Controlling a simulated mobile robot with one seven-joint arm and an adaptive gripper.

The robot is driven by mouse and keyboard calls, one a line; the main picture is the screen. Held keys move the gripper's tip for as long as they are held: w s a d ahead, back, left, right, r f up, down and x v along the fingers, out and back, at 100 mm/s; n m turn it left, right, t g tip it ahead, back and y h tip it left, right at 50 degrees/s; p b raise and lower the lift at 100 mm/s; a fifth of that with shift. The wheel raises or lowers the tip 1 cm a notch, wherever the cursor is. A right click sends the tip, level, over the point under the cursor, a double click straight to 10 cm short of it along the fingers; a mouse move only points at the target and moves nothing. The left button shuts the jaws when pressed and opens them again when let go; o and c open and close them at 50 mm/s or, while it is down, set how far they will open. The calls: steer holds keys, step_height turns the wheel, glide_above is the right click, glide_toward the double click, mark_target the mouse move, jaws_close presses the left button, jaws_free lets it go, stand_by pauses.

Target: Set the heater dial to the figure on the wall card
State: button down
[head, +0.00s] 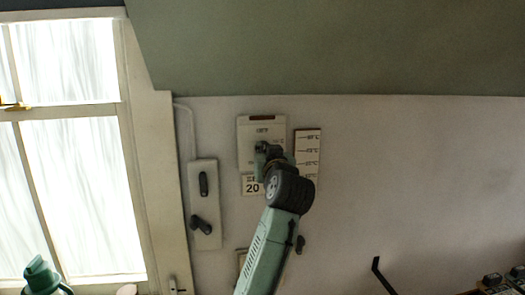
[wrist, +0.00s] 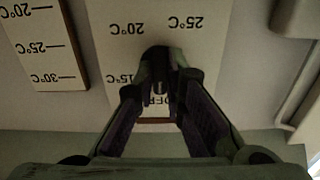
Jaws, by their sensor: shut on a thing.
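The heater's pale control plate (head: 250,130) is on the wall in the head view, above a small card (head: 252,188) that reads 20. In the wrist view the plate (wrist: 112,50) appears upside down, with 15°C, 20°C and 25°C marks and a partly covered OFF. My gripper (wrist: 160,80) is shut on the dark dial (wrist: 158,54) at the middle of the plate. It also shows in the head view (head: 265,152), in front of the plate. The fingers hide much of the dial, and I cannot tell which mark it points to.
A strip with a temperature scale (head: 307,146) is right of the plate; it also shows in the wrist view (wrist: 40,50). A pale panel with two dark handles (head: 205,225) is to the left, near the window (head: 80,190). A sloped ceiling (head: 330,50) hangs above.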

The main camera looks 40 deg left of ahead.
steer(key=m, duration=0.4)
steer(key=shift+m+p, duration=0.35)
steer(key=shift+m, duration=0.05)
steer(key=shift+m+p, duration=0.35)
steer(key=shift+m, duration=2.05)
steer(key=shift+m+p, duration=0.3)
steer(key=shift+m, duration=2.1)
